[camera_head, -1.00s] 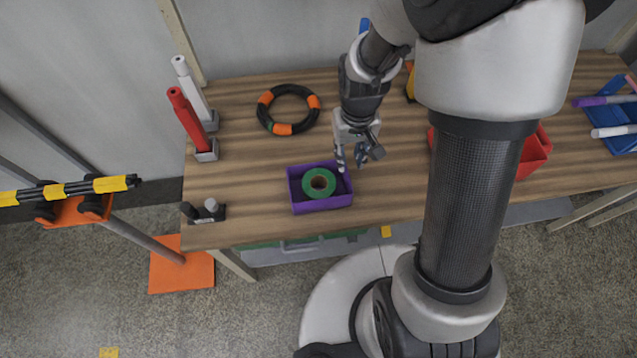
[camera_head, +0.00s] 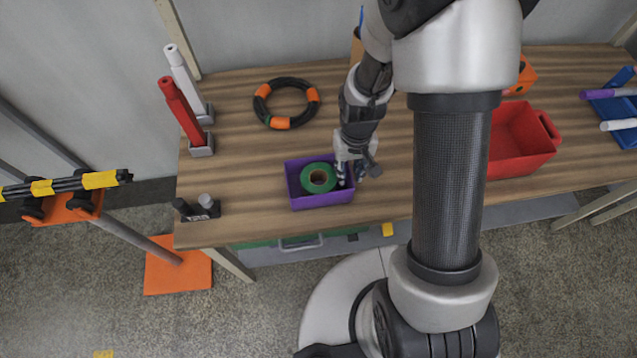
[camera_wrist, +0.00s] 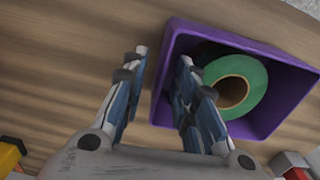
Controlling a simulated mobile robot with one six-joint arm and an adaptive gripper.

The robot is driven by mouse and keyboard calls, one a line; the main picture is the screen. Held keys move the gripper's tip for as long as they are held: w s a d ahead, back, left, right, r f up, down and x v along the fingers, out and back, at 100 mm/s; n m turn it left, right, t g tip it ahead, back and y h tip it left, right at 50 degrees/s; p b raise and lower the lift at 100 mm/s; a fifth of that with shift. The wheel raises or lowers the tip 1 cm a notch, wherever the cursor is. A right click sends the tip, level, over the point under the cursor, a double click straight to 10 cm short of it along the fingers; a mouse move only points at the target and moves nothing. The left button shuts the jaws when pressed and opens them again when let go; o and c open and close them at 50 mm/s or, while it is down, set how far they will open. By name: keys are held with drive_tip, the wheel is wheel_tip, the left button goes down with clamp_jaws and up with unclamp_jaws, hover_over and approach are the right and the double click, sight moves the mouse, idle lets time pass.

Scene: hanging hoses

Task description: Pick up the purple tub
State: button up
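The purple tub (camera_head: 322,202) stands on the wooden table near its front edge, with a green tape roll (camera_head: 318,178) lying inside. In the wrist view the tub (camera_wrist: 285,118) fills the right side, and the green roll (camera_wrist: 250,75) is in it. My gripper (camera_head: 350,180) is at the tub's right wall in the head view. In the wrist view my gripper (camera_wrist: 163,62) is open, one finger inside the tub and the other outside, with the tub's wall between them. I cannot tell whether either finger touches the wall.
A black hose ring with orange bands (camera_head: 287,104) lies behind the tub. Red (camera_head: 182,112) and white (camera_head: 184,78) cylinders stand at the back left. A small holder (camera_head: 200,208) sits at the front left. A red bin (camera_head: 520,142) is to the right, beyond my arm.

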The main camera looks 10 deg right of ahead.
drive_tip(key=shift+c, duration=0.3)
clamp_jaws()
drive_tip(key=shift+r, duration=0.1)
